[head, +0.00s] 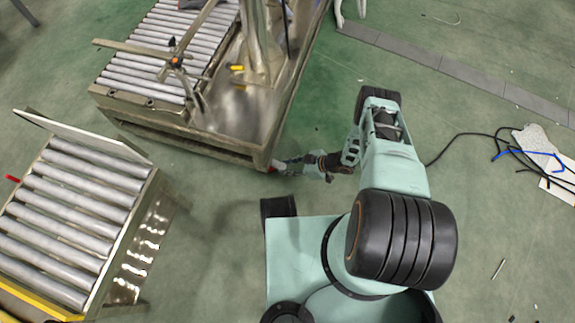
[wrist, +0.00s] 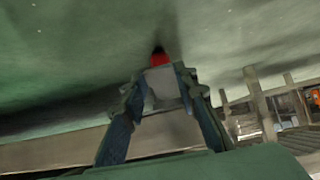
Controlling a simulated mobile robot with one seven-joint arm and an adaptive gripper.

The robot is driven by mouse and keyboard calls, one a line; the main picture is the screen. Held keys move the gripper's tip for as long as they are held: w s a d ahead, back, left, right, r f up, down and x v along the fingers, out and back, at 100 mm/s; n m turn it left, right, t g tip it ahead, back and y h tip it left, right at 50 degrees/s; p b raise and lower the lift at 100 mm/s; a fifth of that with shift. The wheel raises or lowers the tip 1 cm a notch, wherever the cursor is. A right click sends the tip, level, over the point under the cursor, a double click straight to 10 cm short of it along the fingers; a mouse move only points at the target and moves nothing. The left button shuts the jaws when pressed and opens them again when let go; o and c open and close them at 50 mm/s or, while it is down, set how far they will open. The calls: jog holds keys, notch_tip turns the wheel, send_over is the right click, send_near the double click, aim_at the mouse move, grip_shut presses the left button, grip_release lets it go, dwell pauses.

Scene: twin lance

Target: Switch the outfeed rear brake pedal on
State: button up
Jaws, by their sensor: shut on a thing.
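A small red pedal (head: 271,168) sticks out low at the near right corner of the larger roller machine's frame. My gripper (head: 284,166) reaches it from the right, low near the floor. In the wrist view my gripper (wrist: 163,88) has its fingers closed around a pale grey block, with the red pedal tip (wrist: 159,58) showing just beyond it. The pedal's mount and its exact tilt are mostly hidden by the fingers. Another red pedal (head: 12,178) shows at the left edge of the separate roller conveyor.
The larger roller machine (head: 190,143) stands at the upper middle, its frame beside my gripper. The separate roller conveyor (head: 75,200) stands at the left. Black cable (head: 470,137) and loose scraps lie on the floor at right. Green floor between is mostly clear.

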jog(key=shift+f+y, duration=0.25)
jog(key=shift+y, duration=0.15)
jog(key=o, duration=1.2)
jog(key=shift+c, duration=0.2)
jog(key=v, duration=1.2)
